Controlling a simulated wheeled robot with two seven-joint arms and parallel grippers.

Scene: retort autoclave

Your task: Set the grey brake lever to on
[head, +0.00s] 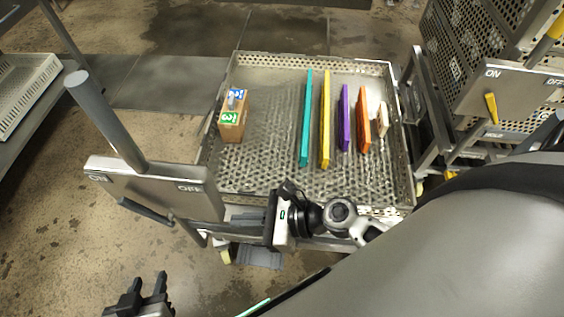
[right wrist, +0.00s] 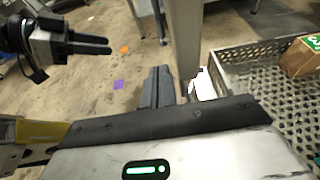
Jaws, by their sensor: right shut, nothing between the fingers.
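The brake panel (head: 150,187) on the near left of the cart is marked ON at its left and OFF at its right. The grey brake lever (head: 145,210) sits under the panel's lower edge and slants left, its free end below the ON side. My right gripper (head: 228,229) is just right of the panel and lever, shut and empty; its fingers also show in the right wrist view (right wrist: 156,88). I cannot tell whether it touches the lever. My left gripper (head: 143,288) is open and empty below the panel, and shows in the right wrist view (right wrist: 92,43).
A thick grey post (head: 105,120) rises from the panel. The perforated tray (head: 255,185) on the cart holds a box (head: 232,125) and several coloured upright plates. At right, another panel (head: 515,95) carries a yellow lever (head: 491,107). Floor left of the cart is clear.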

